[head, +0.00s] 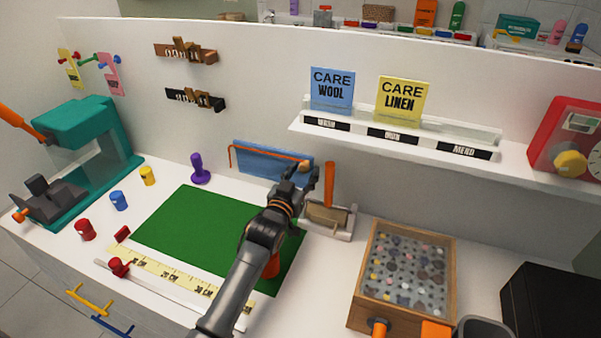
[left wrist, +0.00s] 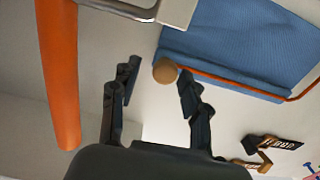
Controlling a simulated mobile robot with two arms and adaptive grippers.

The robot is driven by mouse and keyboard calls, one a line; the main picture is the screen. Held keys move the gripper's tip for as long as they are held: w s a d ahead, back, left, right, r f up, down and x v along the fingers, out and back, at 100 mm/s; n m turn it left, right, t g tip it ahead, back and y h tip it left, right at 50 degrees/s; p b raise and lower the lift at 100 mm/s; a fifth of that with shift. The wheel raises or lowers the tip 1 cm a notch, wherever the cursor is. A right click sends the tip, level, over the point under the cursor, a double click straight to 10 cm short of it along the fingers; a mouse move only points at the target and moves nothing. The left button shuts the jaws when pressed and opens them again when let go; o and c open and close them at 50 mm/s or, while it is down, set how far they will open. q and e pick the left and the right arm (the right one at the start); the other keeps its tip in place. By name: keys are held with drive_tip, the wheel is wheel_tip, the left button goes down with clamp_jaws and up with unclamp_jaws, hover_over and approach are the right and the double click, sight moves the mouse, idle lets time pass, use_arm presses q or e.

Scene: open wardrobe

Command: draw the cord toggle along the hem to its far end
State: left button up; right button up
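A blue cloth panel (head: 262,162) hangs at the back wall, with an orange cord (head: 232,148) along its upper hem and hanging down at its left end. The tan, round cord toggle (head: 304,165) is at the hem's right end. My left gripper (head: 297,176) is right at the toggle and partly covers the cloth's right end. In the left wrist view the fingers (left wrist: 158,78) are apart. The toggle (left wrist: 165,71) shows between the fingertips, closer to the right-hand finger; contact cannot be told. The cord (left wrist: 235,84) leads away along the cloth (left wrist: 240,45). My right gripper is not in view.
An orange upright post (head: 329,184) on a small stand (head: 328,218) is close to the right of my left gripper. A green mat (head: 190,228) lies below, with a purple stamp (head: 200,170) behind it. A wooden tray (head: 358,300) stands at right, below a shelf (head: 400,149).

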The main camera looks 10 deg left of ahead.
use_arm(q)
wheel_tip(320, 180, up, 10)
idle(0.7)
